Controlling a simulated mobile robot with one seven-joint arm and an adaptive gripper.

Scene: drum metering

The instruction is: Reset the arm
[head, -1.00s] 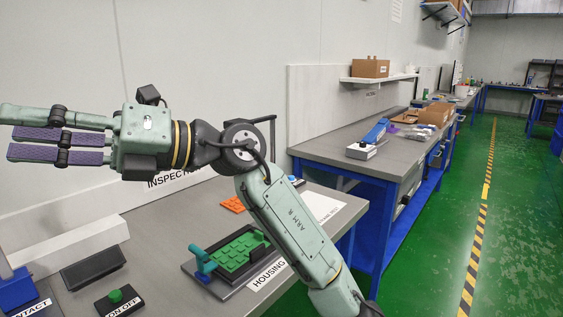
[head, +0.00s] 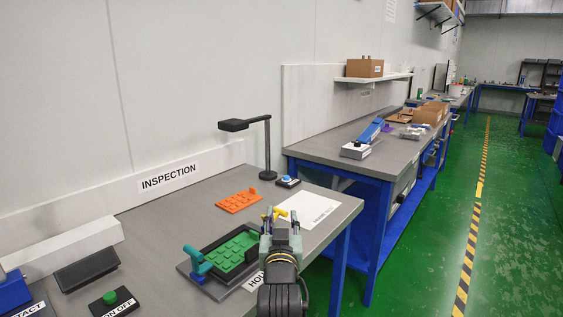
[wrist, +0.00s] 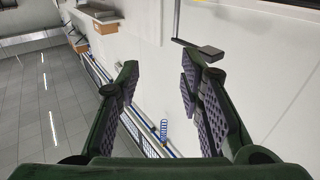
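My gripper (head: 281,217) is at the lower middle of the head view, seen from behind, above the front right part of the inspection table (head: 150,235). In the wrist view my gripper (wrist: 160,75) shows its two purple-padded fingers wide apart, with nothing between them. My gripper is open and empty. My wrist hides part of the table's front edge and part of the housing label.
A green brick plate (head: 238,250) sits in a dark holder with a teal clamp (head: 196,262). An orange plate (head: 239,201), a black lamp (head: 268,172), a blue button (head: 288,181) and a green button (head: 110,298) stand on the table. The green floor (head: 420,260) at right is clear.

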